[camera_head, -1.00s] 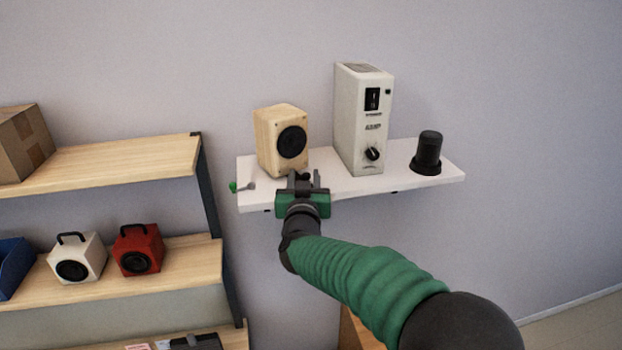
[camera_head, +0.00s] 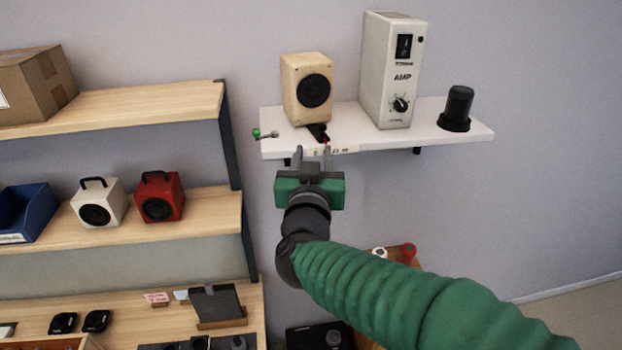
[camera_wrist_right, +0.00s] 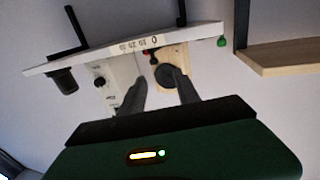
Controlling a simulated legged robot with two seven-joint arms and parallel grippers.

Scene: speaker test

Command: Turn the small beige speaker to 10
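The small beige speaker (camera_head: 306,88), a wooden box with a round black cone, stands upright on the white wall shelf (camera_head: 350,128). A black pointer (camera_head: 317,132) with a red tip sticks out from under it toward the shelf's front edge. Small number labels (camera_head: 331,151) line that edge; the wrist view shows them too (camera_wrist_right: 140,43), upside down, but the exact reading is unclear. My right gripper (camera_head: 313,155) is open and empty, below and in front of the edge. Its two fingers stand apart in the wrist view (camera_wrist_right: 160,93). My left gripper is not in view.
A white amp (camera_head: 391,70) with a knob and a black cylinder (camera_head: 457,108) stand right of the speaker. A green-tipped pin (camera_head: 260,134) is at the shelf's left end. A wooden rack (camera_head: 160,105) with small speakers and a cardboard box stands at left.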

